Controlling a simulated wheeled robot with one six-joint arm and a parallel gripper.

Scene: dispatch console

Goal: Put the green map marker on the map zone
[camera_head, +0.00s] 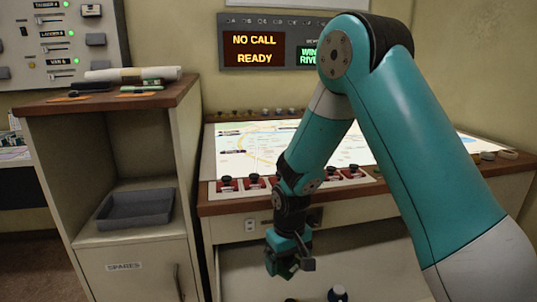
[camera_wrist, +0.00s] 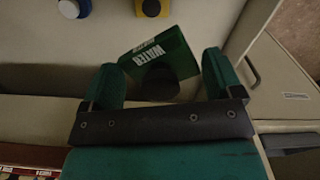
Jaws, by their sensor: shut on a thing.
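The green map marker (camera_wrist: 172,48) is a green block with white lettering reading "WATER" and a dark round part below. My gripper (camera_wrist: 160,76) is shut on it, with the marker sitting tilted between the two fingers in the wrist view. In the head view my gripper (camera_head: 287,252) hangs in front of the desk, below its top edge, and the green marker (camera_head: 289,270) shows small at its tip. The lit map (camera_head: 245,155) lies on the sloping desk top; my arm hides part of it. I cannot tell which area is the map zone.
Below the desk edge is a pale, open drawer-like space (camera_head: 375,272) with a dark-topped marker (camera_head: 338,294). A blue marker (camera_wrist: 70,8) and a yellow marker (camera_wrist: 151,7) show in the wrist view. Red-based knobs (camera_head: 254,182) line the map's front. A cabinet with a grey tray (camera_head: 135,208) stands left.

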